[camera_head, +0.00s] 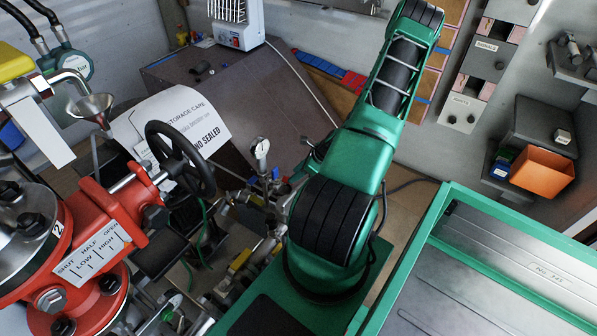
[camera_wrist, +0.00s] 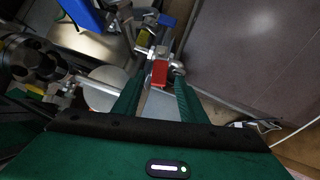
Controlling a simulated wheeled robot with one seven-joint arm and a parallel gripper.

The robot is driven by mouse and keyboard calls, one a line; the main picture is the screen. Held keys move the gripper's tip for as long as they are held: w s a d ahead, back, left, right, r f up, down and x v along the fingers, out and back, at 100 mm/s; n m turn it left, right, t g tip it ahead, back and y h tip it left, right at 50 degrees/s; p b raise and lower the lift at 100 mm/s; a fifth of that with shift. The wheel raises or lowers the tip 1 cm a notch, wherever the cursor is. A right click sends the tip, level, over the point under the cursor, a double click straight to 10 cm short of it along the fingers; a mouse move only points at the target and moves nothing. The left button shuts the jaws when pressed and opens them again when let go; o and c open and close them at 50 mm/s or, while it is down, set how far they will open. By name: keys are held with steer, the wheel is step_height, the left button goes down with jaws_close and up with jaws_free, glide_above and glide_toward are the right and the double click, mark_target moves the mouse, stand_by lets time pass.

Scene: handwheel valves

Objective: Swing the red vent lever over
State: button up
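A small red piece (camera_wrist: 160,73), likely the grip of the vent lever, shows in the wrist view on a cluster of metal fittings (camera_wrist: 154,53). My gripper (camera_wrist: 159,80) is open, its two green fingers apart on either side of the red piece. Their tips are close to it; I cannot tell whether either touches it. In the head view, the gauge and fittings (camera_head: 258,188) stand just left of my green arm. The red lever and my gripper cannot be made out clearly there.
A red valve body (camera_head: 100,240) with a black handwheel (camera_head: 180,158) stands at the left in the head view. A white sign (camera_head: 185,120) is behind it. A dark brown cabinet (camera_head: 225,80) is at the back. An orange bin (camera_head: 542,172) is at the right.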

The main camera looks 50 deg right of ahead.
steer(key=shift+x, duration=2.25)
steer(key=shift+f, duration=0.1)
steer(key=c, duration=0.8)
